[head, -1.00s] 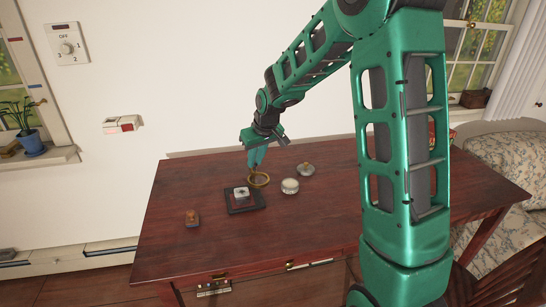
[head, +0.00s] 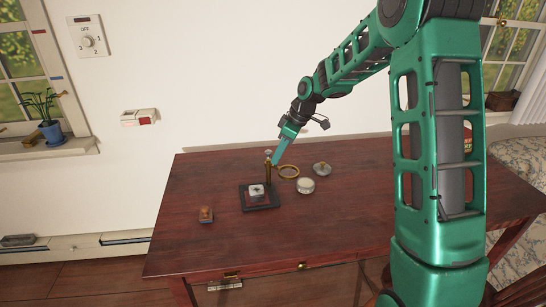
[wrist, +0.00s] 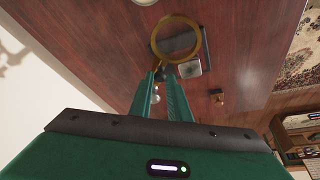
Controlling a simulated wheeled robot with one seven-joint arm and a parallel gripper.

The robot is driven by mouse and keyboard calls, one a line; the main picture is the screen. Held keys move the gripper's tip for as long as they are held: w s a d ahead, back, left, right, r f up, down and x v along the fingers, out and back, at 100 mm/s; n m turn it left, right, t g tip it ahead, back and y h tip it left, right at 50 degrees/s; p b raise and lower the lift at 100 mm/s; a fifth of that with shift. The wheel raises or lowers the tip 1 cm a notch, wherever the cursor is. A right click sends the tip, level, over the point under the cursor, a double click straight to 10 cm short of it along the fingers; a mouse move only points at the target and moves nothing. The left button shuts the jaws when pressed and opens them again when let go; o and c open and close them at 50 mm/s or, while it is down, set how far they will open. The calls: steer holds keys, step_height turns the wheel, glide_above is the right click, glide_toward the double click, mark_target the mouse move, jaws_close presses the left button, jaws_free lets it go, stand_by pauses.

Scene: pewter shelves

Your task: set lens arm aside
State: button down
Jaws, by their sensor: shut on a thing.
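The lens arm shows as a brass ring (head: 288,171) just behind and to the right of a dark square base (head: 247,204). An upright brass post (head: 268,172) stands at the back of the base. A small pale block (head: 257,190) sits on the base. My gripper (head: 275,162) reaches down beside the post and is shut on the lens arm near its post end. The wrist view shows the ring (wrist: 154,39) beyond my fingertips (wrist: 163,74), over part of the base. The exact contact is too small to see.
A round white-topped tin (head: 306,186) and a grey lidded piece (head: 322,169) lie right of the ring. A small brown stamp-like object (head: 206,215) lies left of the base. The front of the wooden table (head: 230,248) is clear.

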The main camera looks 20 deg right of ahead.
mark_target(290, 168)
steer(key=shift+w+d+n, duration=0.1)
steer(key=shift+d+n, duration=0.05)
steer(key=shift+n, duration=0.15)
stand_by(0.4)
steer(key=c, duration=1.7)
jaws_free()
steer(key=shift+o, duration=0.2)
steer(key=v, duration=1)
steer(key=shift+d+r, duration=0.25)
steer(key=shift+r, duration=0.1)
steer(key=shift+w, duration=0.1)
